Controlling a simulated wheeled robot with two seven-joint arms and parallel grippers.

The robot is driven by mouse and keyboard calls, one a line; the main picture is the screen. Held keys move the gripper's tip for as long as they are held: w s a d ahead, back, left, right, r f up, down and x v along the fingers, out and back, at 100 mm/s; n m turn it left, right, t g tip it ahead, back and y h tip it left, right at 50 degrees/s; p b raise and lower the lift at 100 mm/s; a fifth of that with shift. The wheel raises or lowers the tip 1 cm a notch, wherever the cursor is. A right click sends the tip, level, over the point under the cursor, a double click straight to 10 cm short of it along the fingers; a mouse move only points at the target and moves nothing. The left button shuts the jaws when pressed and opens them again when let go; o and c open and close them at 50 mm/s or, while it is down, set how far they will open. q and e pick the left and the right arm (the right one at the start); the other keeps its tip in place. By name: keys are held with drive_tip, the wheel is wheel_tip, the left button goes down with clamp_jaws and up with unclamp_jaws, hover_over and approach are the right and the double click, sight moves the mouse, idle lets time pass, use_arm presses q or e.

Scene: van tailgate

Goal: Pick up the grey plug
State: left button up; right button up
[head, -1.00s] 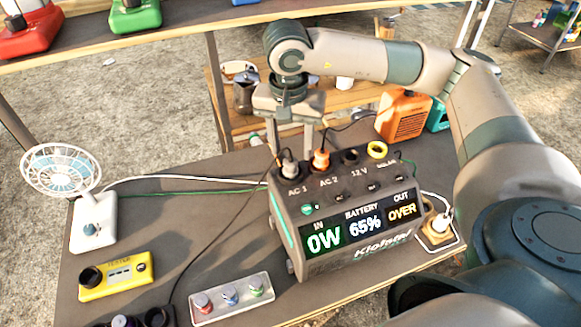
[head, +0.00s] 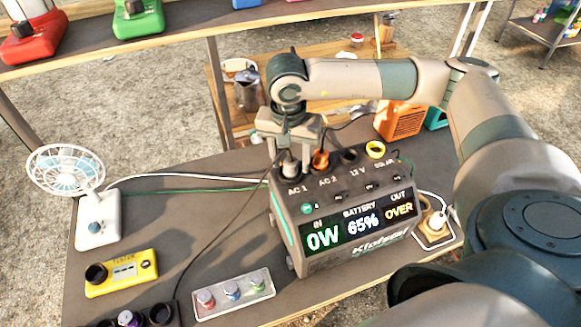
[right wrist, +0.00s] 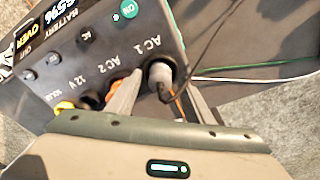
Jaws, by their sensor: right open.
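The grey plug (head: 289,167) stands upright in the AC 1 socket on top of the power station (head: 350,238). A dark cord leads from it. It also shows in the right wrist view (right wrist: 160,72). My right gripper (head: 289,156) points down over the plug, open. In the right wrist view its two fingers (right wrist: 163,88) are on either side of the grey plug, with the plug between their tips; I cannot tell if either touches it. The orange plug (head: 320,160) sits beside it in AC 2, close to one finger. My left gripper is not in view.
A white fan (head: 97,215), a yellow tester (head: 122,273) and a grey panel of coloured buttons (head: 233,294) are on the table (head: 180,175). A white plug (head: 437,222) is at the right. Cords cross the table behind and left of the station.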

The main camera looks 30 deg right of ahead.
sight(290, 157)
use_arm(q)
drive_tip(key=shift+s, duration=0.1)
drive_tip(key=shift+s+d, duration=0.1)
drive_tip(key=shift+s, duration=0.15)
use_arm(e)
drive_tip(key=c, duration=1.1)
drive_tip(key=shift+r, duration=0.1)
